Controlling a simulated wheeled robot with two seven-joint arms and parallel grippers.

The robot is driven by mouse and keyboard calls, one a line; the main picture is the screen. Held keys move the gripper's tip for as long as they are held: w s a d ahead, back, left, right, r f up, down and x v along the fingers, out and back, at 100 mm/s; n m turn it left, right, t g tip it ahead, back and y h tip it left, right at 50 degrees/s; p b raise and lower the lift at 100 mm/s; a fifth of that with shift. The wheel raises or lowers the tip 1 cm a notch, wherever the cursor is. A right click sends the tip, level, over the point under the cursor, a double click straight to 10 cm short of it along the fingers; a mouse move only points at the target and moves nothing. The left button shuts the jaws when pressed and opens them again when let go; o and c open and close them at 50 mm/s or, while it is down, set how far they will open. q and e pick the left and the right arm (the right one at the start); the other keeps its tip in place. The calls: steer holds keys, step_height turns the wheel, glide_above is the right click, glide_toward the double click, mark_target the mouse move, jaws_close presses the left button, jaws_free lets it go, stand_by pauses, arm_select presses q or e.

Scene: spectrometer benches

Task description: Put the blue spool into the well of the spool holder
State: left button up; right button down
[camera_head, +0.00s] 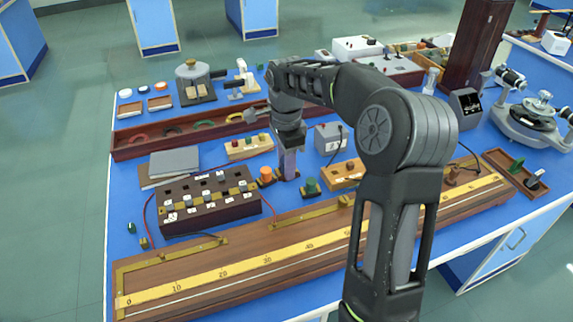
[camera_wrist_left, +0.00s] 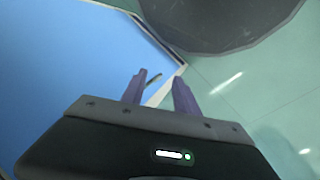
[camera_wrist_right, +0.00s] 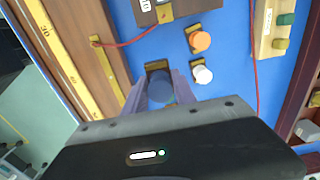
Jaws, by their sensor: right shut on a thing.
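The blue spool (camera_wrist_right: 159,88) is dark blue and sits between the two purple fingers of my right gripper (camera_wrist_right: 157,92) in the right wrist view. In the head view my right gripper (camera_head: 289,172) points down close to the bench top, and the spool is hidden there. A small dark base with a brass strip (camera_wrist_right: 157,66) shows just past the spool; I cannot tell whether the spool is above it or in it. The well of the holder is not visible. My left gripper (camera_wrist_left: 160,88) is open and empty, over the bench edge and floor.
An orange spool (camera_wrist_right: 200,41) and a white spool (camera_wrist_right: 203,74) stand close by on small bases. A green one (camera_head: 311,187) stands right of my gripper. The dark plug box (camera_head: 205,210) is left, the long wooden metre bridge (camera_head: 245,268) in front. Red wires lie around.

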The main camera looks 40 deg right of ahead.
steer(key=shift+r, duration=0.15)
steer(key=shift+r+p, duration=1.35)
steer(key=shift+r, duration=0.05)
steer(key=shift+r+p, duration=0.3)
